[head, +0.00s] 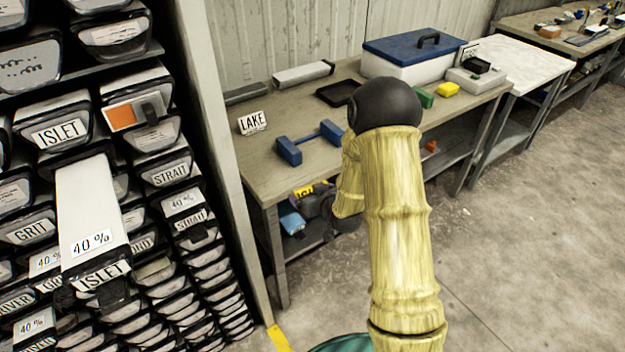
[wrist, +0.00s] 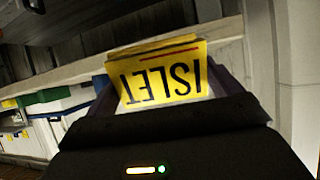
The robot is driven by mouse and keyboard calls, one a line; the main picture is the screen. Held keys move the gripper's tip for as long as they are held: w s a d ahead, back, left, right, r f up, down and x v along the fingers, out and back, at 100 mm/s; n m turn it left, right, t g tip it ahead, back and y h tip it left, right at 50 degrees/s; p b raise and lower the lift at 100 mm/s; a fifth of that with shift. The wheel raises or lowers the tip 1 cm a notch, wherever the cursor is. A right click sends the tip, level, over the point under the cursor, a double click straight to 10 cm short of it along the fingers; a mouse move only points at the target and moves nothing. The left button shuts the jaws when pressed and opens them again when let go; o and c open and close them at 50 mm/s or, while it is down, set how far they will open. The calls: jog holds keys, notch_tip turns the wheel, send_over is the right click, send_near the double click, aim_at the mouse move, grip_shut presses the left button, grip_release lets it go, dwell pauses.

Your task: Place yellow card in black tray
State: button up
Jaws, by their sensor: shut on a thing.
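The yellow card (wrist: 165,85) fills the middle of the wrist view, with "ISLET" upside down on it and a red line along one edge. My gripper (wrist: 163,65) is shut on it. In the head view my gripper (head: 316,204) hangs in front of the workbench, below its top, partly hidden by my arm. A small piece of the yellow card (head: 302,191) shows beside it. The black tray (head: 337,93) lies flat at the back of the bench top, its right end close behind my arm in the picture. Its visible floor is bare.
On the bench (head: 235,165) are a blue dumbbell-shaped piece (head: 310,141), a LAKE card (head: 252,122), a grey-white box (head: 303,73) and a blue-lidded cooler (head: 412,55). A rack of labelled drawers (head: 100,200) stands left, one drawer (head: 92,205) pulled out. Floor to the right is clear.

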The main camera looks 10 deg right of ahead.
jog(key=s+d+f+m+h, duration=0.2)
jog(key=s+f+h, duration=0.1)
jog(key=s+f, duration=0.4)
notch_tip(320, 180, down, 3)
jog(key=shift+m, duration=0.4)
jog(key=shift+s, duration=0.1)
jog(key=shift+d, duration=0.1)
